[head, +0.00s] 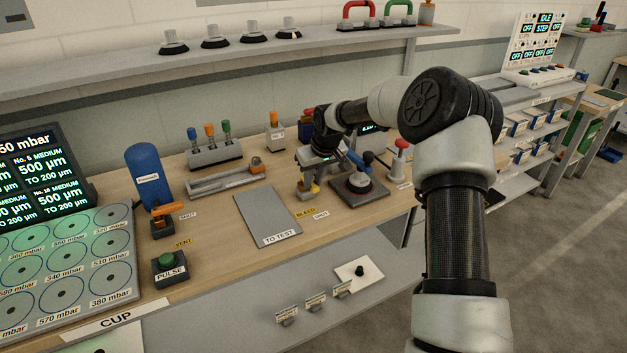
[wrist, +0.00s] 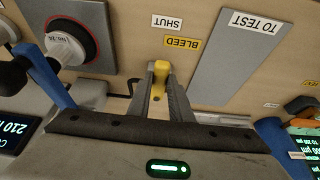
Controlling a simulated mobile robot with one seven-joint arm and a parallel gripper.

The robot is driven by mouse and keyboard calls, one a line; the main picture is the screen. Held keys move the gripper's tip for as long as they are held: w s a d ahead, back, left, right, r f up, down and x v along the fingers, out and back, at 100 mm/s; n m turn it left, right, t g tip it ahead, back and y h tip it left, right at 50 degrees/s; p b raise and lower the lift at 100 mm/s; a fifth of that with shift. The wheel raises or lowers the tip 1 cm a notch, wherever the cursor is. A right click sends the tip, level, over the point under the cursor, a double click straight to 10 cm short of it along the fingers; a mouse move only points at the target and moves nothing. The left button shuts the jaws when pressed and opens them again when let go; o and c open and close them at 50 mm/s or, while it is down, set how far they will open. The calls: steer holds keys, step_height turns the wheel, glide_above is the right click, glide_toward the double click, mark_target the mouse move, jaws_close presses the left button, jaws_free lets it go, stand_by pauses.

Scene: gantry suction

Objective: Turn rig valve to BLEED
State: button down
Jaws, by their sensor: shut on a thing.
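The rig valve's yellow handle (wrist: 160,78) is between my gripper's (wrist: 158,92) two grey fingers in the wrist view, and the fingers are shut on it. The yellow BLEED label (wrist: 184,42) and the white SHUT label (wrist: 167,22) lie on the bench just beyond it. In the head view the handle (head: 314,188) shows as a small yellow part below my gripper (head: 308,183), behind the BLEED label (head: 305,213). The fingers hide much of the valve, and I cannot tell which label the handle points at.
A dark square base with a round pad (head: 358,186) stands close right of the valve. The grey TO TEST plate (head: 266,213) lies to the left. A red-topped post (head: 401,150) stands farther right. Another valve with an orange handle (head: 166,209) is at the left.

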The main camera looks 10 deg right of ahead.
steer(key=shift+a, duration=0.1)
steer(key=shift+s+a+f+m+h+b, duration=0.1)
steer(key=shift+a+m+h+b, duration=0.35)
steer(key=shift+m+b, duration=0.55)
steer(key=shift+a+m+h+b, duration=0.45)
steer(key=shift+a+m+b, duration=0.2)
steer(key=shift+m+b, duration=0.5)
steer(key=shift+a+m+h, duration=0.4)
steer(key=shift+a+m, duration=0.05)
steer(key=shift+m, duration=0.6)
steer(key=shift+w+a+m+g+h+p, duration=0.55)
steer(key=shift+m+p, duration=0.45)
steer(key=shift+m, duration=0.9)
steer(key=shift+w+a+m+g+h+p, duration=0.55)
steer(key=shift+m+p, duration=0.4)
steer(key=shift+m, duration=0.95)
steer(key=shift+w+a+m+g+h+p, duration=0.4)
steer(key=shift+w+a+m+p, duration=0.45)
steer(key=shift+m, duration=1.05)
steer(key=shift+s+d, duration=0.1)
steer(key=shift+d, duration=0.1)
